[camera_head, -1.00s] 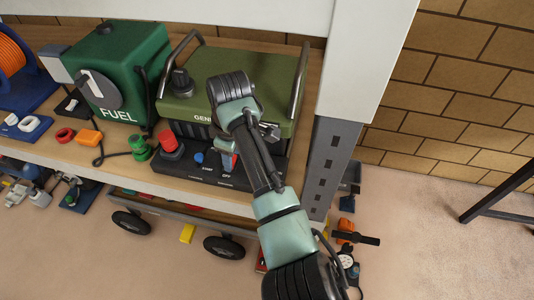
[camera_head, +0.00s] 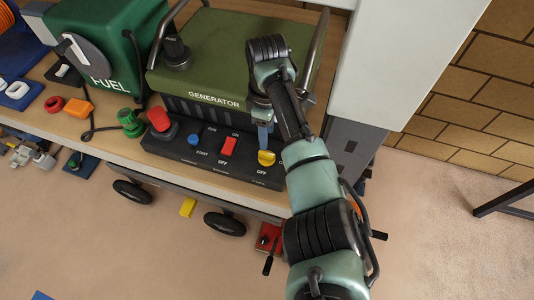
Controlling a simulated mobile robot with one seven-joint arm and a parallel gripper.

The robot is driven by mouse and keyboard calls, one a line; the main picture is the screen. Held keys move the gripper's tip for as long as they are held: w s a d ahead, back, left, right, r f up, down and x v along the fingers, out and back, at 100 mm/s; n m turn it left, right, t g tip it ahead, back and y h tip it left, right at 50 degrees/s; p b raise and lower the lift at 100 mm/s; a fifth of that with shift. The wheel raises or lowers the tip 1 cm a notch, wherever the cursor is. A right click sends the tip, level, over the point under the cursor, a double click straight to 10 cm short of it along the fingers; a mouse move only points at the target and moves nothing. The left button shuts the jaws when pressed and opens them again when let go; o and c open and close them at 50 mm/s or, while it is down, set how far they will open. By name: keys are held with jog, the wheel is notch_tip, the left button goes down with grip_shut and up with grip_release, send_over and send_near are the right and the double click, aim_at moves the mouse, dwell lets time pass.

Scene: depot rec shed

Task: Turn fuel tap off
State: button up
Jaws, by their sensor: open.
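The green generator (camera_head: 215,85) stands on the shelf with a dark control panel (camera_head: 190,158) at its front. A yellow knob (camera_head: 266,158) sits at the panel's right end, with "OFF" printed below it; its small front label is unreadable. My gripper (camera_head: 263,136) points down just above and behind the yellow knob and is open with nothing seen in it. The gap between its fingers is hard to see. A green tank (camera_head: 118,40) marked "FUEL" stands to the left, with a grey disc and pale lever (camera_head: 78,48) on its side.
The panel also holds a red mushroom button (camera_head: 159,120), a blue start button (camera_head: 193,139) and a red rocker switch (camera_head: 228,146) close to my gripper. The generator's metal handle (camera_head: 317,50) and a pale post (camera_head: 400,65) rise beside my arm. Floor at lower left is mostly clear.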

aim_at(267, 153)
notch_tip(267, 153, down, 8)
jog(key=b, duration=0.6)
jog(key=shift+f+b, duration=0.2)
jog(key=shift+b, duration=0.1)
grip_shut()
